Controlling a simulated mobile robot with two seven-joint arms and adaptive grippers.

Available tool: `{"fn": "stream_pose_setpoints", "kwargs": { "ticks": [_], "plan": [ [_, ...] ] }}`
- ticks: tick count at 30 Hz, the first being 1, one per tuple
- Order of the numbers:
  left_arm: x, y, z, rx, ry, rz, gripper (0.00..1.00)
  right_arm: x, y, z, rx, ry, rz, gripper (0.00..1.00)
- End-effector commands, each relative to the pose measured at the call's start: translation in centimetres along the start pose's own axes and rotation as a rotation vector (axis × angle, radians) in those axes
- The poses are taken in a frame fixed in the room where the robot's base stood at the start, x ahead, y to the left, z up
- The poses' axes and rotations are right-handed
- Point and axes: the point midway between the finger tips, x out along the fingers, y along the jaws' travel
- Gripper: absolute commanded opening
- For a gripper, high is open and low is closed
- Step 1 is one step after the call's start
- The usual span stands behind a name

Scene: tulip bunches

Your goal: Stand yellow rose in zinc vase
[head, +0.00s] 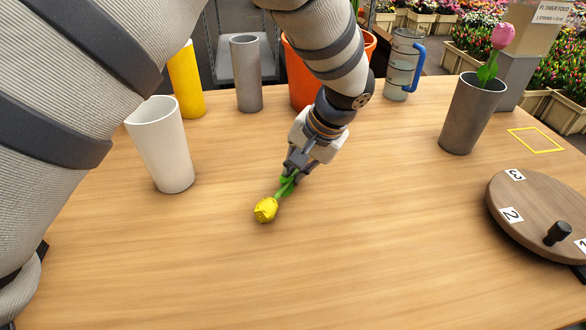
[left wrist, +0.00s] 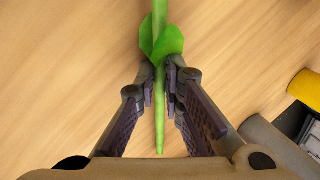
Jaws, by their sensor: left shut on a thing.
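The yellow rose (head: 266,209) has a yellow bloom and green leaves. It is at the middle of the table, bloom towards the front, lying on or just above the wood. My left gripper (head: 292,172) is shut on its stem. In the left wrist view the green stem (left wrist: 160,115) runs between the two fingers (left wrist: 160,95), leaves just beyond them; the bloom is out of that view. A grey cylindrical vase (head: 246,75) stands empty-looking at the back. A darker grey vase (head: 470,115) at the right holds a pink tulip (head: 501,42). I cannot tell which grey one is zinc.
A white vase (head: 162,150) and a yellow vase (head: 186,85) stand at the left. An orange bucket (head: 300,85) and a jug with a blue handle (head: 402,65) are at the back. A numbered wooden turntable (head: 540,205) is at the right. The front middle is clear.

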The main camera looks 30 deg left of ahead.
Motion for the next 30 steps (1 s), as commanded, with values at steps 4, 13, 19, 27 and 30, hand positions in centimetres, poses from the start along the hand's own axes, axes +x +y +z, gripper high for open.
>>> {"fn": "stream_pose_setpoints", "kwargs": {
  "ticks": [4, 13, 19, 27, 30],
  "plan": [
    [-0.5, -0.1, -0.1, -0.005, 0.008, 0.002, 0.0, -0.3, 0.0, -0.2, 0.001, 0.007, 0.0, 0.0],
    [0.0, 0.1, -0.1, -0.005, 0.009, 0.001, 0.1, -0.3, 0.0, -0.2, 0.001, 0.009, 0.0, 0.0],
    [0.0, 0.1, -0.1, -0.005, 0.009, 0.002, 0.28, -0.3, 0.0, -0.2, 0.0, 0.009, 0.0, 0.0],
    [-0.3, 0.0, -0.1, -0.006, 0.009, 0.003, 0.28, -0.3, 0.0, -0.2, 0.0, 0.009, 0.0, 0.0],
    [-2.1, -0.3, -0.2, -0.007, 0.015, 0.002, 0.28, -0.6, 0.0, -0.4, 0.0, 0.017, 0.0, 0.0]
  ]
}}
